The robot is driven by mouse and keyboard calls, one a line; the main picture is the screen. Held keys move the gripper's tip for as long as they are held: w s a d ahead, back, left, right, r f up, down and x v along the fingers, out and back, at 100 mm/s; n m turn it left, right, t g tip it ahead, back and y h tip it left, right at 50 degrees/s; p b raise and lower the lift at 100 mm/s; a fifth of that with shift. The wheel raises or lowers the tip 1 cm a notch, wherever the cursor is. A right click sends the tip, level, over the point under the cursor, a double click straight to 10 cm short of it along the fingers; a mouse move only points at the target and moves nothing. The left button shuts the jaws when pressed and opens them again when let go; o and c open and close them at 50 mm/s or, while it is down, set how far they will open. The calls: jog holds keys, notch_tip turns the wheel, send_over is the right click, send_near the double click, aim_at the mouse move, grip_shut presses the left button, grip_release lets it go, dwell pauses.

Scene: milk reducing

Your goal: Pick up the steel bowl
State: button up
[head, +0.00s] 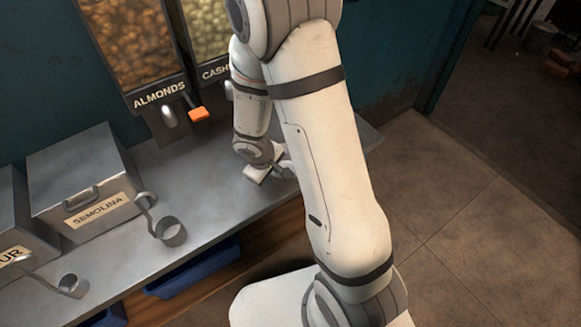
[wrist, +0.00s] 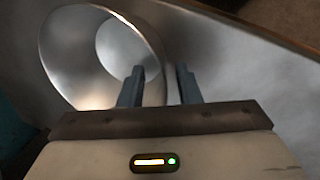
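The steel bowl (wrist: 70,62) fills the upper left of the wrist view, with its shiny inside and curved rim showing. My gripper (wrist: 160,75) is at the bowl's near right rim, its two fingers clearly apart. The left finger appears over the inside of the bowl and the right finger outside the rim. I cannot tell whether either finger touches the wall. In the head view my gripper (head: 272,174) is low over the counter's right part, partly hidden by my arm. The bowl is mostly or wholly hidden there.
The steel counter (head: 225,190) holds a semolina bin (head: 80,180), a scoop (head: 168,230) and another scoop (head: 72,284) on the left. Almond (head: 140,45) and cashew (head: 208,30) dispensers stand behind. The counter's front edge is close to my gripper.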

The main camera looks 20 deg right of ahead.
grip_shut()
jog(key=shift+r, duration=0.1)
dwell(0.5)
